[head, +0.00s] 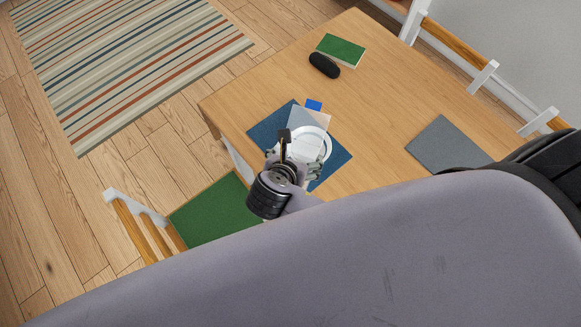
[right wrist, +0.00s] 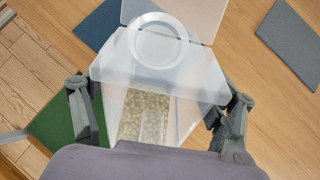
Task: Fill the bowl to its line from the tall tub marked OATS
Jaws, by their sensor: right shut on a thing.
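My right gripper (head: 298,165) is shut on a translucent tub (head: 312,119) above the table. In the right wrist view its fingers (right wrist: 160,112) sit on either side of the tub (right wrist: 205,82), and pale oats (right wrist: 145,112) show inside. A clear flap, perhaps its lid, stands out at the far end. No OATS marking is readable. A white round bowl (head: 327,146) shows at the blue mat, partly hidden by gripper and tub. Its ring-shaped rim (right wrist: 133,42) overlaps the tub in the wrist view. The bowl's line and contents cannot be made out. My left gripper is not in view.
The blue mat (head: 265,124) lies on the wooden table (head: 390,110). A small blue piece (head: 314,104) shows beyond the tub. A dark case (head: 324,65), green book (head: 342,48) and grey mat (head: 446,142) lie farther off. Chairs stand around. The table's middle is clear.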

